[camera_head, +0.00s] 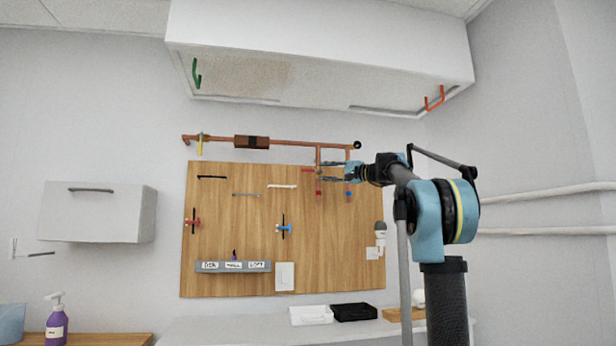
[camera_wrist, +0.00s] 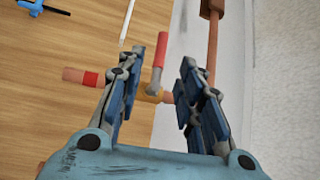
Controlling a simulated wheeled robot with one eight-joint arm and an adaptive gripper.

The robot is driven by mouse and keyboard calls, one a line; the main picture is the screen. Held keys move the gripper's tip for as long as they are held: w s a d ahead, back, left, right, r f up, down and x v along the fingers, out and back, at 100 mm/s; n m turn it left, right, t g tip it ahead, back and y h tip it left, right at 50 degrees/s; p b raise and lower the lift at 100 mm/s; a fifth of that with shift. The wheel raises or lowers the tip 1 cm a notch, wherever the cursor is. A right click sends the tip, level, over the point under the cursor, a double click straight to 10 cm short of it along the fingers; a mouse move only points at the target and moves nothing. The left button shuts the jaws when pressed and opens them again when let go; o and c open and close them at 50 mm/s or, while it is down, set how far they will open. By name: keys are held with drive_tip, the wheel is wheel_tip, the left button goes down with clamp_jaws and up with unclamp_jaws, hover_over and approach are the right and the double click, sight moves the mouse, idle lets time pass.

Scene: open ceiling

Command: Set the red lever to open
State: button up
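The red lever (camera_head: 307,170) sticks out to the left from a short copper drop pipe (camera_head: 318,182) with a red tip, at the upper right of the wooden board. In the wrist view the red lever (camera_wrist: 161,48) points up the picture, between my gripper's two fingers. My gripper (camera_wrist: 159,68) is open, with a visible gap on both sides of the lever; I cannot tell how far along the fingers it lies. In the head view my gripper (camera_head: 333,171) is at the drop pipes, just right of the lever. The fingers partly cover the pipes.
A copper pipe (camera_head: 290,143) runs above the wooden board (camera_head: 235,285). A blue-tipped drop pipe (camera_head: 349,191) is close to my gripper. A red valve (camera_head: 192,222) and blue valve (camera_head: 283,228) sit lower. A cabinet (camera_head: 320,45) overhangs above.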

sight(310, 171)
drive_tip(key=x, duration=1)
drive_tip(key=shift+f, duration=0.1)
